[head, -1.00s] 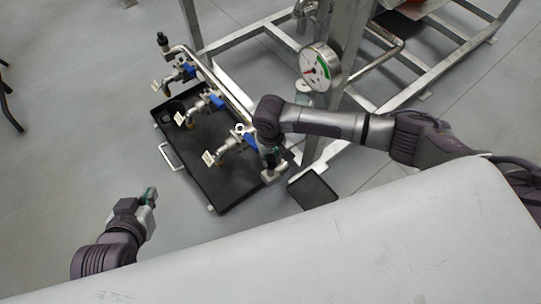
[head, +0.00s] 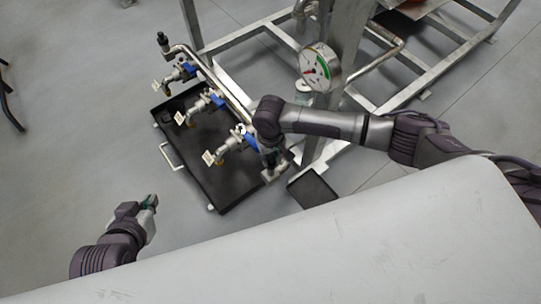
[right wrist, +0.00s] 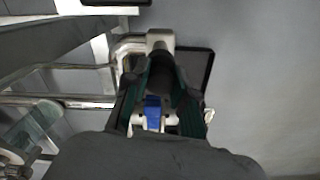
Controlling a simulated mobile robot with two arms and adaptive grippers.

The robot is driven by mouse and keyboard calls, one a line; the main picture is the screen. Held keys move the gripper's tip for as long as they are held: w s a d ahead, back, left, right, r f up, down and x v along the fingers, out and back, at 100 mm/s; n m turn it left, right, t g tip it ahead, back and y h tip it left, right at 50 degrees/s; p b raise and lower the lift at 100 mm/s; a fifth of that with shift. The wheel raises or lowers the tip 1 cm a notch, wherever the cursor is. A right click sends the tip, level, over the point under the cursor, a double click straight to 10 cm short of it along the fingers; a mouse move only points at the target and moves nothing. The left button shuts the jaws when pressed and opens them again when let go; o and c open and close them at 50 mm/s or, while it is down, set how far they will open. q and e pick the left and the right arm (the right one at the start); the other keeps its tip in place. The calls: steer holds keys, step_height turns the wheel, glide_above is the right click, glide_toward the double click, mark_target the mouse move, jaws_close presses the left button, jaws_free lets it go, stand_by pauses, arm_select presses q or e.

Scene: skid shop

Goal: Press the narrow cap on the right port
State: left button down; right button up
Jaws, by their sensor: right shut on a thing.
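My right gripper (right wrist: 160,92) is shut on a black cylindrical cap (right wrist: 161,72), seen between its green-lined fingers in the right wrist view. In the head view the right gripper (head: 272,158) is at the near right end of the steel pipe manifold (head: 234,88). The pale metal fitting of the right port (right wrist: 160,38) shows just beyond the cap; the fingers and cap hide the contact, so I cannot tell if the cap is seated. My left gripper (head: 150,203) is low at the left, away from the manifold, its jaws too small to read.
Several blue-handled valves with tags (head: 214,103) line the manifold above a black tray (head: 225,190). A black cap (head: 163,39) tops the far left end. A pressure gauge (head: 320,66) and steel frame (head: 345,50) stand behind my right arm. A small dark tray (head: 313,188) lies nearby.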

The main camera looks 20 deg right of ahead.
arm_select(q)
steer(key=shift+s+a+f, duration=0.1)
steer(key=shift+s, duration=0.1)
stand_by(0.5)
steer(key=shift+s+f+g, duration=0.15)
steer(key=shift+s+g, duration=0.05)
steer(key=shift+g, duration=0.1)
steer(key=shift+s+a, duration=0.1)
steer(key=shift+s+f, duration=0.2)
steer(key=shift+s, duration=0.05)
steer(key=shift+s+a+f+g+p, duration=0.1)
steer(key=shift+s+a+g+p, duration=0.1)
steer(key=shift+s+g+p, duration=0.1)
steer(key=shift+s+f, duration=0.1)
steer(key=shift+s, duration=0.1)
steer(key=shift+s+a+f+g+y, duration=0.15)
steer(key=shift+s+g+y, duration=0.05)
steer(key=shift+s+g, duration=0.15)
steer(key=shift+s+a+f+g+y, duration=0.15)
steer(key=shift+s+g+y, duration=0.1)
steer(key=shift+s, duration=0.1)
steer(key=shift+s+a+f, duration=0.1)
steer(key=shift+s, duration=0.15)
stand_by(0.4)
